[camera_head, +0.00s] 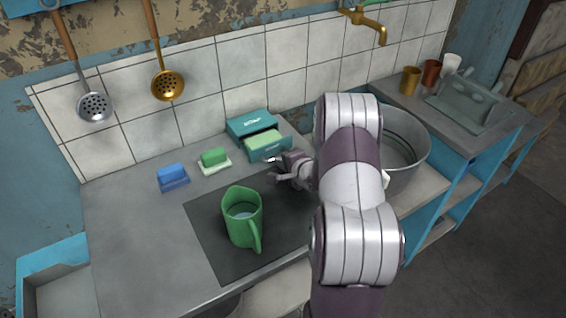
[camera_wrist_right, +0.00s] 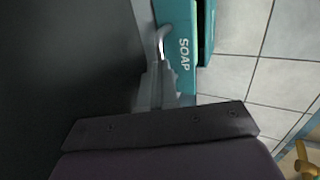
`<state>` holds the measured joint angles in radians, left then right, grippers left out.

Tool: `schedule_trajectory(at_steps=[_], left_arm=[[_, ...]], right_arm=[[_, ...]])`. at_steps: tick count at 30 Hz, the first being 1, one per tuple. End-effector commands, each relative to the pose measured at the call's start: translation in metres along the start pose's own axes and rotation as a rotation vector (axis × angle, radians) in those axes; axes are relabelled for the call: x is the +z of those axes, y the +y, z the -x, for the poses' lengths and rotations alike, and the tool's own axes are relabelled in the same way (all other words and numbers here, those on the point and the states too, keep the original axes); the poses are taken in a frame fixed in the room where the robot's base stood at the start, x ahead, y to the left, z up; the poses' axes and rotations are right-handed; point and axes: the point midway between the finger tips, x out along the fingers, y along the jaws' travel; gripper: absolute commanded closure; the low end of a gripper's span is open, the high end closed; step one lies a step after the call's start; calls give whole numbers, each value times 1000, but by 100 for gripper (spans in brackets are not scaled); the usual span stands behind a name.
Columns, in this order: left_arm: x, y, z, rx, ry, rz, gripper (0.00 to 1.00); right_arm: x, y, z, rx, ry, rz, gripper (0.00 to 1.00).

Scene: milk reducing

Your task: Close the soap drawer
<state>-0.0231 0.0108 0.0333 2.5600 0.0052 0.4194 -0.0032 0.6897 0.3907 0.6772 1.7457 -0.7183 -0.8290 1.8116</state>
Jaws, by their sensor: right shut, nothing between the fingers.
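The teal soap box (camera_head: 252,124) stands on the counter against the tiled wall. Its drawer (camera_head: 270,153) is pulled out toward the front, with a green soap bar (camera_head: 264,140) in it. In the right wrist view the drawer front (camera_wrist_right: 181,50) reads SOAP and has a curved metal handle (camera_wrist_right: 161,42). My right gripper (camera_head: 272,169) is shut and empty, right in front of the drawer front. In the right wrist view its fingers (camera_wrist_right: 156,80) are close to the handle; I cannot tell whether they touch it. My left gripper is not in view.
A green pitcher (camera_head: 242,218) stands on the dark mat (camera_head: 205,212). A green sponge (camera_head: 214,158) and a blue sponge (camera_head: 172,175) lie left of the drawer. A large metal pot (camera_head: 408,165) stands right, behind my right arm.

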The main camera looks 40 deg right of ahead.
Motion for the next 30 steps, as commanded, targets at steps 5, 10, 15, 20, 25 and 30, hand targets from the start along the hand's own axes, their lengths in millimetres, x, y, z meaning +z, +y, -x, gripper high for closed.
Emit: schedule_trajectory(at_steps=[5,10,15,20,25,30], left_arm=[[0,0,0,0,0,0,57],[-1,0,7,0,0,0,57],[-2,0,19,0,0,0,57],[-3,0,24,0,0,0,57],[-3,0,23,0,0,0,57],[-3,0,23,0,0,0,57]], right_arm=[[0,0,0,0,0,0,100],[0,-9,-11,0,-1,1,100],[0,-27,-45,0,-3,2,100],[0,-36,-67,1,-1,1,100],[0,-37,-72,0,-1,0,100],[0,-37,-72,-1,-1,0,100]])
